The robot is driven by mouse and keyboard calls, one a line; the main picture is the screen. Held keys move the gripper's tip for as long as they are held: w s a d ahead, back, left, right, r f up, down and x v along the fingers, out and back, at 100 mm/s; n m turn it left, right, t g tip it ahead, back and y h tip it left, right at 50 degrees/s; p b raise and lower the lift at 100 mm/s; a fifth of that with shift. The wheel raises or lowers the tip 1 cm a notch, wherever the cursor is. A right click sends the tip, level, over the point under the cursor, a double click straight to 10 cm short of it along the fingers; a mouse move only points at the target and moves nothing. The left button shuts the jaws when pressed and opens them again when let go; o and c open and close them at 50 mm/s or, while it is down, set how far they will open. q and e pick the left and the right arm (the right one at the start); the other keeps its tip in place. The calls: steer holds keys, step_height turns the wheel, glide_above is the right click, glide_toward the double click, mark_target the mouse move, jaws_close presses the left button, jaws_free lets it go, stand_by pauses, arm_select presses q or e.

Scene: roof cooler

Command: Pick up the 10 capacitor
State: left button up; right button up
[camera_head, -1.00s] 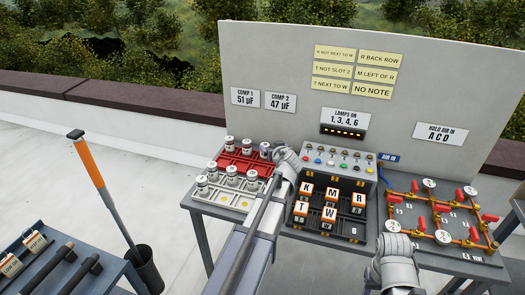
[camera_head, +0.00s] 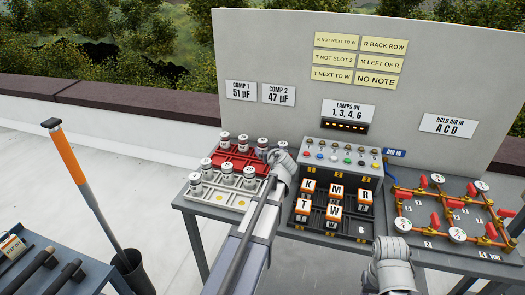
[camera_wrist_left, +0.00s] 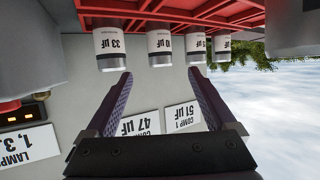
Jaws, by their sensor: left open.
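Several white capacitors stand in a red rack (camera_head: 238,160) at the back left of the bench. In the left wrist view, which is upside down, four-sided labels face me in a row. One capacitor reads 33 µF (camera_wrist_left: 110,47); the one beside it (camera_wrist_left: 163,46) seems to read 10 µF, though its first digit is hard to make out. My left gripper (camera_wrist_left: 160,78) is open and empty, with its fingertips just short of that second capacitor and roughly lined up with it. In the head view my left wrist hides the rack's right end. My right gripper's fingers do not show.
A white tray (camera_head: 193,199) with more capacitors lies in front of the red rack. A black block holder (camera_head: 343,225) with lettered blocks stands to the right, then pipes with red valves (camera_head: 442,213). A tall grey board (camera_head: 400,60) closes off the back.

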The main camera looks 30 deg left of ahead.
mark_target(264, 146)
arm_select(q)
steer(key=b+x, duration=0.4)
steer(key=x, duration=0.7)
steer(key=shift+w, duration=0.1)
steer(key=shift+d, duration=0.1)
steer(key=shift+c, duration=0.4)
jaws_close()
